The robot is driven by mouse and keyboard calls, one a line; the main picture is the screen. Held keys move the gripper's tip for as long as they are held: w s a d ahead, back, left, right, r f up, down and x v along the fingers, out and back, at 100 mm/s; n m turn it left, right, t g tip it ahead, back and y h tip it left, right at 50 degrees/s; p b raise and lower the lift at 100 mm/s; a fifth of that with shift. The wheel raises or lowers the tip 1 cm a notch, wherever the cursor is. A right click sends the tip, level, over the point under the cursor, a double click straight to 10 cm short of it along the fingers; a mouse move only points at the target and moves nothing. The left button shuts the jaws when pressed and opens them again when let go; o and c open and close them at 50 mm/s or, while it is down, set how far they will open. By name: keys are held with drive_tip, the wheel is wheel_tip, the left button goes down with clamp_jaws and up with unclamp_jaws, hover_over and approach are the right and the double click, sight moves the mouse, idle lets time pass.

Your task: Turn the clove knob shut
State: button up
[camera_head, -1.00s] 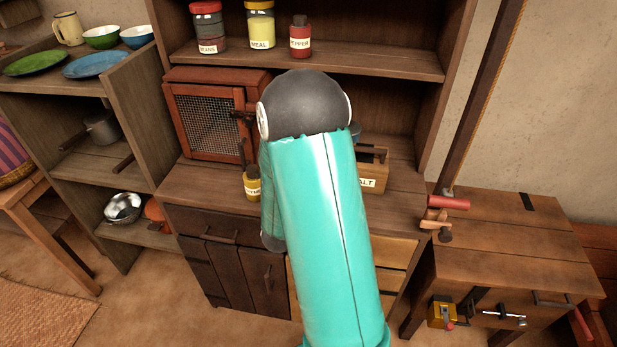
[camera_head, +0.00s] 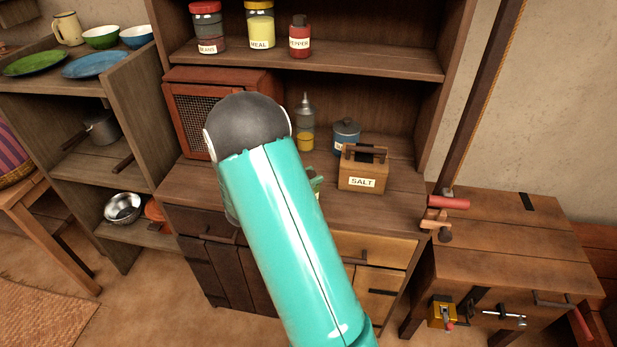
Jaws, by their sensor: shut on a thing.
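My teal arm with its dark grey joint fills the middle of the view and hides what lies behind it. My gripper is not visible; the arm covers it. A small green piece shows at the arm's right edge, and I cannot tell what it is. I can make out no knob or label marked clove. The red-brown mesh-front cabinet (camera_head: 187,112) stands on the counter, with the right part of its door and its latch hidden behind the joint.
The salt box (camera_head: 361,183), a blue lidded pot (camera_head: 346,137) and a glass bottle (camera_head: 305,125) stand on the counter (camera_head: 402,195). Beans, meal and pepper jars (camera_head: 299,40) line the shelf above. A workbench (camera_head: 500,235) is at right.

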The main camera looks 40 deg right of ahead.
idle(0.3)
drive_tip(key=o, duration=1)
drive_tip(key=shift+c, duration=0.2)
drive_tip(key=w+a, duration=0.1)
drive_tip(key=a, duration=1.2)
drive_tip(key=shift+w+a, duration=0.3)
drive_tip(key=shift+a, duration=0.05)
